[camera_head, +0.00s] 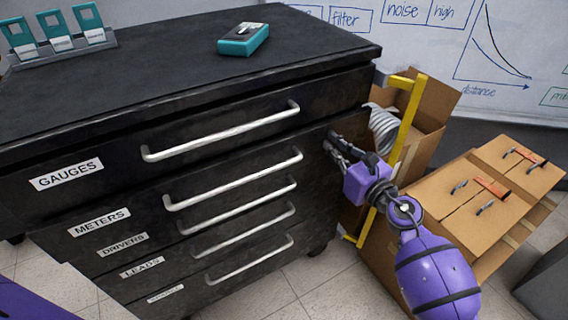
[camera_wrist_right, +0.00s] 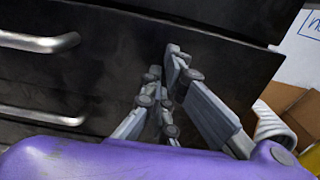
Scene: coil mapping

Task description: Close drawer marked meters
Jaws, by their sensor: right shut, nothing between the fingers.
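The drawer marked METERS (camera_head: 130,212) is the second one down in the black cabinet, below the GAUGES drawer. Its pale bar handle (camera_head: 232,182) runs across the front. My right gripper (camera_head: 332,143) is at the right end of this front, to the right of the handle. In the wrist view its fingers (camera_wrist_right: 165,75) are shut and empty, pointing at the black front; contact cannot be told. My left gripper is out of view.
The GAUGES drawer (camera_head: 110,165) is above, with several lower drawers below. A teal device (camera_head: 243,39) lies on the cabinet top (camera_head: 165,70). Cardboard boxes (camera_head: 480,200), a yellow frame (camera_head: 408,125) and a grey coiled hose (camera_head: 383,128) crowd the right side.

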